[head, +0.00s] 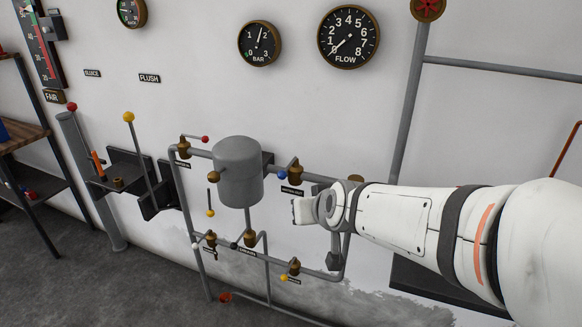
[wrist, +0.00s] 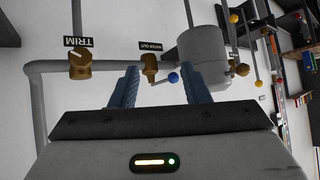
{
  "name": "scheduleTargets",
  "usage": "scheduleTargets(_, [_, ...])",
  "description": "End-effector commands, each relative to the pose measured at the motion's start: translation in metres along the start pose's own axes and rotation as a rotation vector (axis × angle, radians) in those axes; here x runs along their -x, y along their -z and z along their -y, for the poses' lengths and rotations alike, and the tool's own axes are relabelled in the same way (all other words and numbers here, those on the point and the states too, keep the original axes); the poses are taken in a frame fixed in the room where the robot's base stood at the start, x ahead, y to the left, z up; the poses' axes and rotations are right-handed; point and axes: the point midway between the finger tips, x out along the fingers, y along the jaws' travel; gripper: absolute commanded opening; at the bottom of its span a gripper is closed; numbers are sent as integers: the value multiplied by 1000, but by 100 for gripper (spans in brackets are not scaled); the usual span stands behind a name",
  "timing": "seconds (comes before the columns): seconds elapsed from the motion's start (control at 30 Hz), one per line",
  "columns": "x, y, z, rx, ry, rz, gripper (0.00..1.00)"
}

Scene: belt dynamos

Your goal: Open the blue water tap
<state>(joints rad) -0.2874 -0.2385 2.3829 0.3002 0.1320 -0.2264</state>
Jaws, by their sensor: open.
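The blue water tap is a brass valve (head: 295,172) on the grey pipe right of the grey tank, with a blue ball (head: 281,175) on its short lever. In the wrist view the brass body (wrist: 149,66) carries a "WATER OUT" label, and the blue ball (wrist: 173,78) sits to its right. My gripper (head: 299,210) is just below the tap in the head view, pointing left. In the wrist view my gripper (wrist: 160,68) is open, with the ball showing between its blue fingers, nearer the right one. I see no contact; the depth gap is hard to judge.
The grey tank (head: 238,172) stands left of the tap. A "TRIM" valve (wrist: 80,63) is on the pipe at left in the wrist view. Red-knobbed (head: 205,139) and yellow-knobbed (head: 211,213) levers are nearby. Pipes run below my gripper; the wall above is clear up to the gauges.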

Motion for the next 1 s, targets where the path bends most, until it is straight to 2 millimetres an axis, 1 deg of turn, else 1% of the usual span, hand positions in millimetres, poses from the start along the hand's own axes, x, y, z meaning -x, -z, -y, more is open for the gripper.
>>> scheduleTargets(0.03, [-26,4,12,18,7,-76,42])
scheduleTargets(0.07, [-36,12,18,29,7,-130,42])
scheduleTargets(0.1, [-48,20,21,35,-30,-189,42])
scheduleTargets(0.2, [-75,39,34,51,-94,-342,42])
scheduleTargets(0.3, [-94,49,44,68,-185,-469,42])
scheduleTargets(0.4, [-105,51,49,83,-290,-558,42])
scheduleTargets(0.5, [-110,49,52,96,-384,-614,42])
scheduleTargets(0.6, [-111,47,54,104,-451,-647,42])
scheduleTargets(0.73, [-113,48,52,110,-493,-662,42])
scheduleTargets(0.87, [-122,58,45,109,-501,-665,42])
scheduleTargets(1.0, [-138,73,35,109,-501,-664,42])
